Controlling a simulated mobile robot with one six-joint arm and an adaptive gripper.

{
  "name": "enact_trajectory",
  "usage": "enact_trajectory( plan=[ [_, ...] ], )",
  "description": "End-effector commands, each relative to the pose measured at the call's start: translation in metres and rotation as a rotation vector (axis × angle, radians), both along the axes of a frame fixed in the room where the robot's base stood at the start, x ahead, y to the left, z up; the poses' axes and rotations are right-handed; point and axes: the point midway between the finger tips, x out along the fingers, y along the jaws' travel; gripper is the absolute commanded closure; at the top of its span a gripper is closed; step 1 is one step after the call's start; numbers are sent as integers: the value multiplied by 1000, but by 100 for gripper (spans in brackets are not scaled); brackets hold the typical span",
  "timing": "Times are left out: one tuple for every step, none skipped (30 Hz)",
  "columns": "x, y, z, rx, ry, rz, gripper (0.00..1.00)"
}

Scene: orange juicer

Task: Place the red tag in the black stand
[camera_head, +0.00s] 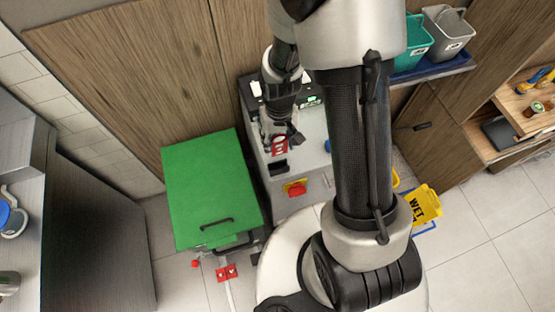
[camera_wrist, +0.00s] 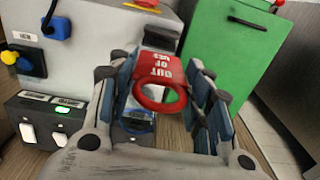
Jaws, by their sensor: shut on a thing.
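The red tag (camera_wrist: 160,72), with white lettering and a ring at its near end, is between the fingers of my gripper (camera_wrist: 161,84) in the wrist view. My gripper is shut on it. In the head view the red tag (camera_head: 279,146) shows below my gripper (camera_head: 277,133), over the grey machine top. The black stand (camera_head: 278,168) is on the machine just below the tag in the head view. In the wrist view the stand (camera_wrist: 160,37) shows behind the tag's far end, partly hidden. I cannot tell whether tag and stand touch.
The grey machine (camera_head: 305,180) carries a red knob on yellow (camera_head: 295,188) in front. A black switch box (camera_wrist: 50,122) with a green light is beside my gripper. A green-topped cabinet (camera_head: 210,185) stands left.

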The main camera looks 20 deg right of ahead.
Motion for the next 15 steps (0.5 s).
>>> enact_trajectory(
  plan=[
    [-1,0,-18,0,6,0,72],
    [-1,0,-26,0,6,0,72],
    [-1,0,-36,0,5,0,72],
    [-1,0,-44,0,5,0,72],
    [-1,0,-50,0,4,0,72],
    [-1,0,-57,0,3,0,72],
    [0,0,-62,0,2,0,72],
    [0,0,-67,0,1,0,72],
    [0,0,-71,0,1,0,72],
    [0,0,-74,0,1,0,72],
    [0,0,-76,0,0,0,72],
    [1,0,-77,0,-1,0,72],
    [1,0,-78,0,-1,0,72],
    [1,0,-80,0,-1,0,72],
    [0,0,-83,0,-1,0,72]
  ],
)
